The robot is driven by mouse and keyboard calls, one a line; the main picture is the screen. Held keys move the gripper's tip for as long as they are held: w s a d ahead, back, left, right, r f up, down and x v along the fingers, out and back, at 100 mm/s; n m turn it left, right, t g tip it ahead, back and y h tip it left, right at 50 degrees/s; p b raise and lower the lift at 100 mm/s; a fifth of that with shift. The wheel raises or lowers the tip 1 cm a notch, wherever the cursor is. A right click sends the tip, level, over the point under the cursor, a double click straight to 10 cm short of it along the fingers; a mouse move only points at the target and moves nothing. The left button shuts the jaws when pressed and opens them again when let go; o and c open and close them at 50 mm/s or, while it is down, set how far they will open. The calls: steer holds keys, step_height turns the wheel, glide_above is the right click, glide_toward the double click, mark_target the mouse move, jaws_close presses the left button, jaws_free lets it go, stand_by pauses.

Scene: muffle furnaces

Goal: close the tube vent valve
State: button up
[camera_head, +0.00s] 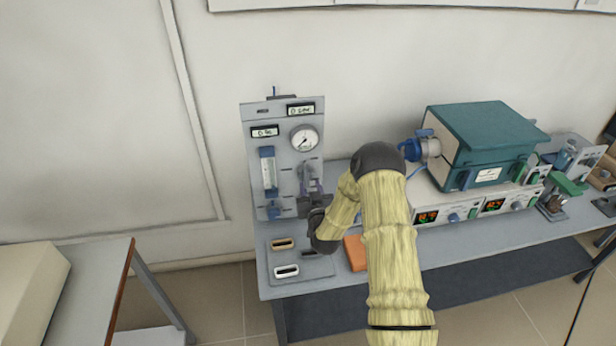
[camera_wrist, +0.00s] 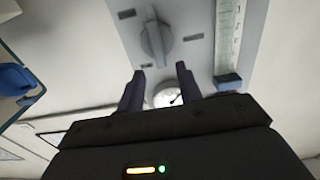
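A grey rotary valve knob (camera_wrist: 155,40) with a raised bar handle is on the grey gas panel in the wrist view, with small dark labels around it. The bar runs roughly up and down in that picture. I cannot read whether this is the tube vent valve. My gripper (camera_wrist: 159,75) is open, its two dark fingers apart with nothing between them, and the knob appears just beyond the fingertips. In the head view my gripper (camera_head: 312,200) is in front of the panel (camera_head: 284,141), below the round gauge (camera_head: 304,138), and partly hides the knob area.
A flowmeter (camera_head: 268,172) is left of the knob area. A teal furnace (camera_head: 487,133) with a blue end fitting (camera_head: 411,150) stands on the bench to the right. Switches (camera_head: 286,271) and an orange block (camera_head: 355,253) are near the front edge. A side table (camera_head: 98,275) is at left.

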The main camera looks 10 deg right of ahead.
mark_target(307, 176)
steer(key=shift+w+p, duration=0.5)
steer(key=shift+w, duration=1.7)
jaws_close()
